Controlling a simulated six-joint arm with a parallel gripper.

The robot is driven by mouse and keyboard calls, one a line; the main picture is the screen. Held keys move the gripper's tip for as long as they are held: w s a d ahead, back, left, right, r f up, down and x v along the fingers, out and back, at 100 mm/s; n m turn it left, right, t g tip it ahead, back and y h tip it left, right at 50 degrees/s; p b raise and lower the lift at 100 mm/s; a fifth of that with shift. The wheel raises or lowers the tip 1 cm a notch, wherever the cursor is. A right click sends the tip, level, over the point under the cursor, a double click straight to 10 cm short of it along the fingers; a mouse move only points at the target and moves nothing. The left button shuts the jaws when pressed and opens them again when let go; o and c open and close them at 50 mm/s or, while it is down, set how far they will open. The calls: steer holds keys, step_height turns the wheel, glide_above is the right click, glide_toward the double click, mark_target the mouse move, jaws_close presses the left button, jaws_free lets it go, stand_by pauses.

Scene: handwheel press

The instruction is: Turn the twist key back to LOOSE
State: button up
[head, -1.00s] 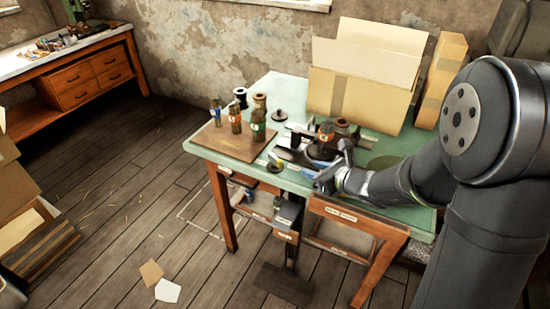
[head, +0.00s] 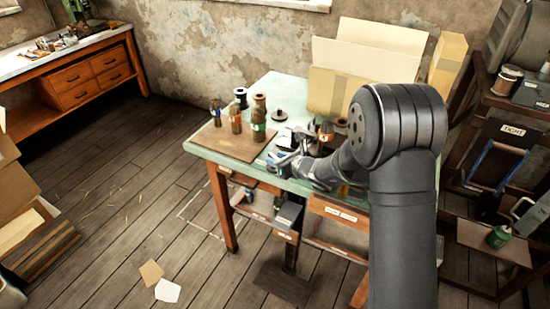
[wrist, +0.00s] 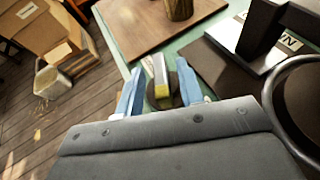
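The twist key (wrist: 160,82) shows in the wrist view as an upright grey-white bar with a yellow end, on a dark round base at the green table's edge. My gripper (wrist: 160,67) has its two blue fingers apart, one on each side of the key. Slim gaps seem to show between the fingers and the key; I cannot tell whether either touches. In the head view my gripper (head: 284,158) is low over the table's front edge and covers the key. No LOOSE mark is readable.
The dark press (wrist: 262,35) and a handwheel ring (wrist: 300,105) stand close to the right of my gripper in the wrist view. A wooden board (head: 228,140) with bottles and spools lies left of it. A cardboard box (head: 345,75) stands at the back.

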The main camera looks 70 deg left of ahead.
steer(key=shift+x, duration=0.8)
jaws_close()
steer(key=shift+w+n+g, duration=0.1)
steer(key=shift+n+g, duration=0.2)
steer(key=n+g+h, duration=0.2)
steer(key=shift+n+g, duration=0.4)
steer(key=shift+n+g+h, duration=1)
steer(key=shift+n, duration=0.2)
